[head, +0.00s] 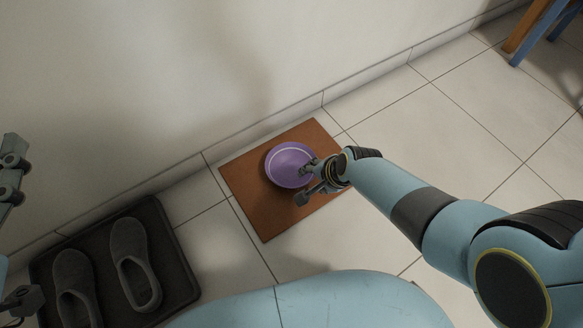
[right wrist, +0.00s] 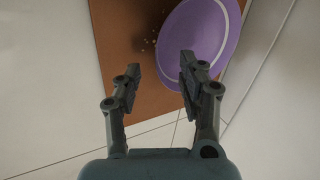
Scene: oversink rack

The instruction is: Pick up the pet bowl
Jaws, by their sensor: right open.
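The pet bowl (head: 287,160) is round and purple with a thin pale ring. It sits on a brown mat (head: 262,222) by the wall. My right gripper (head: 305,184) is open and empty at the bowl's lower right side in the head view. In the right wrist view, the bowl (right wrist: 212,35) lies up and right of the open fingers (right wrist: 160,62). The right-hand finger overlaps the bowl's edge, and the other is over the mat. I cannot tell whether a finger touches the bowl. Parts of my left gripper (head: 16,235) show at the left edge, cut off.
A dark tray (head: 180,262) with two grey slippers (head: 136,262) lies at the lower left. The wall (head: 150,80) rises behind the mat. Small crumbs (right wrist: 150,43) lie on the mat. Wooden and blue furniture legs (head: 535,32) stand at the upper right.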

